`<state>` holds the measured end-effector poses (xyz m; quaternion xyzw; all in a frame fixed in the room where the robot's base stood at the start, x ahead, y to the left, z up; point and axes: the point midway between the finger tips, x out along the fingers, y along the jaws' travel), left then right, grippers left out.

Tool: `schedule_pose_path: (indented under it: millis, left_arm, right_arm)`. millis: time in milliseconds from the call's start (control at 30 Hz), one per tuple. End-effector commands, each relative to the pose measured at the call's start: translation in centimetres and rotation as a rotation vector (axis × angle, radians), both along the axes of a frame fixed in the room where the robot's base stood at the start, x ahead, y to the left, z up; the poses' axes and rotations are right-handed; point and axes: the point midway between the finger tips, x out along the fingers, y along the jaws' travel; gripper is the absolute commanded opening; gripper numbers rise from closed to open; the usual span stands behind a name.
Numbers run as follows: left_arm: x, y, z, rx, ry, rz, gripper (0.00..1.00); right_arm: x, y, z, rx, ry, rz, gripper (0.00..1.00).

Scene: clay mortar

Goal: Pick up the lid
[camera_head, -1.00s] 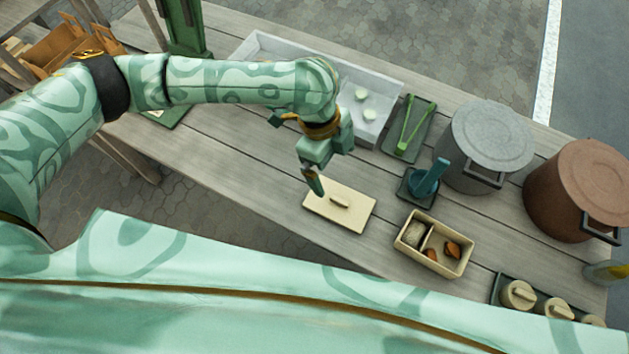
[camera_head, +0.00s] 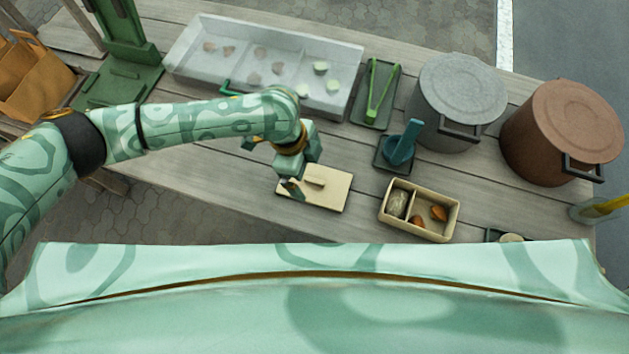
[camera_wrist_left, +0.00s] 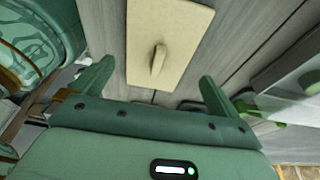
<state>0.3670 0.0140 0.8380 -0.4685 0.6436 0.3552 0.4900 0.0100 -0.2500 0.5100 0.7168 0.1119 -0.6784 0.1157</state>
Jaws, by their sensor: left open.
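The lid (camera_head: 328,190) is a flat, cream rectangle with a raised bar handle, lying on the wooden table. It also shows in the left wrist view (camera_wrist_left: 180,30), with its handle (camera_wrist_left: 158,60) standing between the lines of my two fingers. My left gripper (camera_head: 290,187) is at the lid's left part, close above it. In the left wrist view the left gripper (camera_wrist_left: 155,88) is open and empty, with its fingers apart on either side of the handle's line. Its fingertips are partly hidden in the head view. My right gripper is not in view.
Right of the lid stands a cream divided box (camera_head: 420,232) with food pieces. Behind it are a dark tray with a teal tool (camera_head: 404,145), green tongs (camera_head: 378,92), a grey pot (camera_head: 460,95) and a brown pot (camera_head: 562,130). A long clear-walled tray (camera_head: 180,62) lies at the back.

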Motion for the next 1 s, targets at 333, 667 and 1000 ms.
schedule_pose_path:
  millis: [333, 667, 1000]
  left_arm:
    - [-0.7, -1.2, -4.1, 0.002, 0.002, -0.001, 1.0]
    - [-0.7, -1.2, -3.9, 0.001, 0.002, -0.001, 0.65]
    - [-0.7, -1.2, -3.5, 0.0, 0.001, 0.0, 0.65]
  right_arm:
    - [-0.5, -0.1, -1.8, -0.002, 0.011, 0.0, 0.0]
    - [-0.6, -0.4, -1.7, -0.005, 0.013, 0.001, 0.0]
    - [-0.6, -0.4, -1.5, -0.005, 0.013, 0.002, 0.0]
